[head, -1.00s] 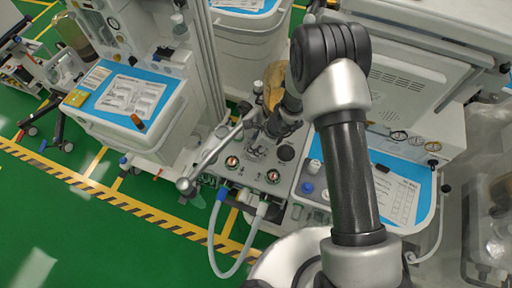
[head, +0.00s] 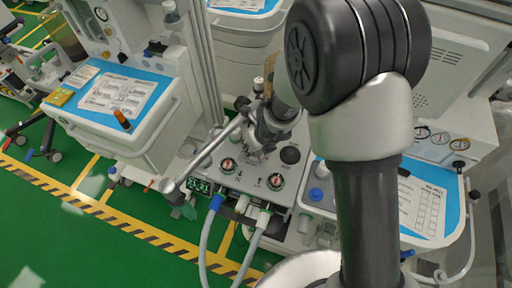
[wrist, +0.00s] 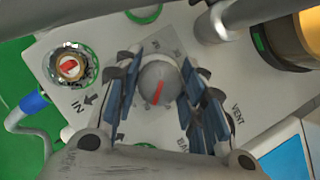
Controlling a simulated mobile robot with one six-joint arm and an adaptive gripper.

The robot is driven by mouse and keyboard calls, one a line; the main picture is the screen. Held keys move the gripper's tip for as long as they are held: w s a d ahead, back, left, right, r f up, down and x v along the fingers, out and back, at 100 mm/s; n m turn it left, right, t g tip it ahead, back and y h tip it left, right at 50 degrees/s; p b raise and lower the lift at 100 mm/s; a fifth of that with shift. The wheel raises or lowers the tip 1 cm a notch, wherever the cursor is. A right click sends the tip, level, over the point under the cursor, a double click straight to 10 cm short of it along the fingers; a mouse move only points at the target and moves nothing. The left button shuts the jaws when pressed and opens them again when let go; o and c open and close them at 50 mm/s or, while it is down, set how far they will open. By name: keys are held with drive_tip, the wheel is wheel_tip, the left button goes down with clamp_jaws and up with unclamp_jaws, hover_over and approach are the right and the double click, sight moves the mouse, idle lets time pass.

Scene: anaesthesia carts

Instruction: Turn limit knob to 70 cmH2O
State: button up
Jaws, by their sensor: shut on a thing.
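A round grey knob (wrist: 158,76) with a red line shows in the wrist view, on a pale machine panel (wrist: 145,165). The red line runs nearly upright, its top leaning slightly right. My gripper (wrist: 160,88) has its blue-padded fingers on both sides of this knob and is shut on it. In the head view my gripper (head: 262,138) is over the panel's back part and hides the knob.
A metal bar (head: 205,155) crosses on the left. Pale hoses (head: 252,250) hang in front.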

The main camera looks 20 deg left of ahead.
idle(0.6)
drive_tip(key=o, duration=1.1)
